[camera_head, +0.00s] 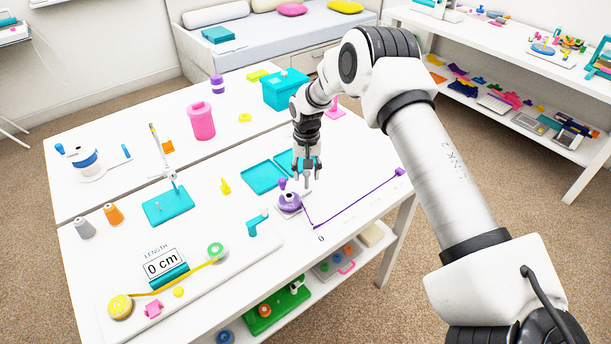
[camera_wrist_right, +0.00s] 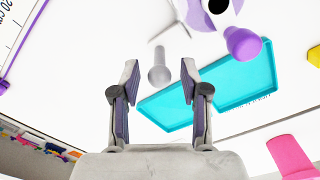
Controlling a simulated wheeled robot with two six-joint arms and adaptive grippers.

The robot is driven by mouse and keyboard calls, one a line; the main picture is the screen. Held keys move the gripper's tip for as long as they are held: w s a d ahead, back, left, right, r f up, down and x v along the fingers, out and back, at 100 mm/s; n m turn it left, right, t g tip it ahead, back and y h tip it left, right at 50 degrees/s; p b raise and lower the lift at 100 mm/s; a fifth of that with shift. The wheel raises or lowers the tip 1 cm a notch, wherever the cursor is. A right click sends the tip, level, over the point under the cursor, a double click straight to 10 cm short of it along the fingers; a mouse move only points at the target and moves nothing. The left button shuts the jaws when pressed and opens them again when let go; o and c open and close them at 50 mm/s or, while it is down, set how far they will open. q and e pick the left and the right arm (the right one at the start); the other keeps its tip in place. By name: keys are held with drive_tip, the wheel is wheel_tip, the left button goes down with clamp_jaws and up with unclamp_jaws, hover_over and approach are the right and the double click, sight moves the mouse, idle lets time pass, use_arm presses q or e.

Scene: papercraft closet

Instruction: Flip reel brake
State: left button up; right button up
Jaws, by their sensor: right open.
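A purple reel (camera_head: 289,203) stands on a small light base near the table's front edge, with a purple thread running right from it. In the right wrist view the reel (camera_wrist_right: 208,16) is at the top edge, partly cut off, with a purple knob (camera_wrist_right: 243,43) beside it. A grey round-ended lever (camera_wrist_right: 160,74) shows next to the reel; I take it for the brake. My right gripper (camera_head: 306,181) is open above the table, just behind the reel. In the wrist view its fingertips (camera_wrist_right: 160,66) are on either side of the lever's end, with gaps visible. My left gripper is out of view.
Teal trays (camera_head: 265,178) lie just behind the reel. A purple marker (camera_head: 400,171) is at the thread's far end by a printed scale. A teal stand (camera_head: 168,205) and yellow clip (camera_head: 225,186) are to the left. A pink container (camera_head: 202,121) stands farther back.

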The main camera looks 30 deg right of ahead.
drive_tip(key=shift+s+f, duration=0.15)
drive_tip(key=shift+f, duration=0.9)
clamp_jaws()
